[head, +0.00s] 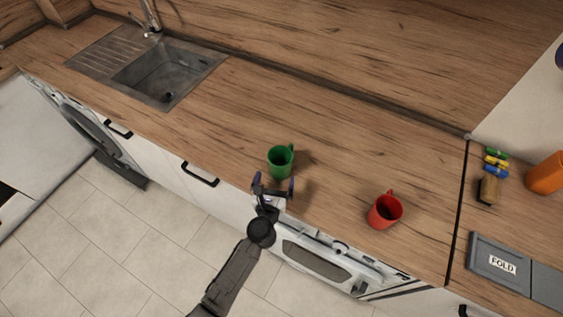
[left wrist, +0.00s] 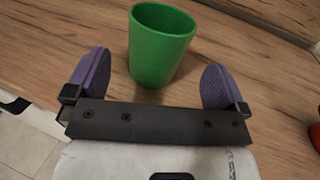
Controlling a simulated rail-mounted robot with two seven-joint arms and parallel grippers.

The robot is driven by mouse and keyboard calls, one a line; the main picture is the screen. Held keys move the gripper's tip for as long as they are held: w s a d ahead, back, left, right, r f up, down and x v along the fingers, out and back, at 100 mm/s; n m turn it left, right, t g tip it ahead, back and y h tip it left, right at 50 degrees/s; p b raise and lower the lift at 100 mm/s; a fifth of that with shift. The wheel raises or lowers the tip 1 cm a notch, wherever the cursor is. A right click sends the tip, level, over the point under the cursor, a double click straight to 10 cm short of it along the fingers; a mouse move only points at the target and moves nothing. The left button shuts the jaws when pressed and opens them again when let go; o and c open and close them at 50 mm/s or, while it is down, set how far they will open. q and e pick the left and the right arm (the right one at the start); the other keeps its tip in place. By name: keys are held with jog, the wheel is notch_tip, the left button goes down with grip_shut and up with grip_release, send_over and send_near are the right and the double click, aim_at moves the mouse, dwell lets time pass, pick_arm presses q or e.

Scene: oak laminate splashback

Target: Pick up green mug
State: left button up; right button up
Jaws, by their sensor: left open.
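A green mug (head: 280,163) stands upright on the wooden counter, near its front edge. My left gripper (head: 273,185) is open just in front of the mug, on the side of the counter's front edge. In the left wrist view the green mug (left wrist: 158,48) stands ahead of the two purple fingertips (left wrist: 157,85), centred in the gap between them. Nothing is held. The mug's handle shows at its far right side in the head view and is hidden in the left wrist view. My right gripper is not in view.
A red mug (head: 385,211) stands to the right on the counter. A sink (head: 165,75) lies at the back left. An orange object (head: 546,173), small colored items and a grey panel marked FOLD (head: 500,264) are at the far right. The counter behind the green mug is clear.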

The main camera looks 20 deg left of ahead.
aim_at(282, 150)
pick_arm(q)
jog(key=shift+w+a+b, duration=0.1)
jog(key=shift+w+a, duration=0.1)
jog(key=shift+w, duration=1.1)
jog(key=shift+w+a+b, duration=0.1)
jog(key=shift+w+a, duration=0.1)
jog(key=shift+w, duration=1.1)
jog(key=shift+w+a+b, duration=0.1)
jog(key=shift+w+a, duration=0.1)
jog(key=shift+w, duration=1.1)
jog(key=shift+c, duration=0.4)
jog(key=shift+r, duration=0.1)
jog(key=c, duration=0.9)
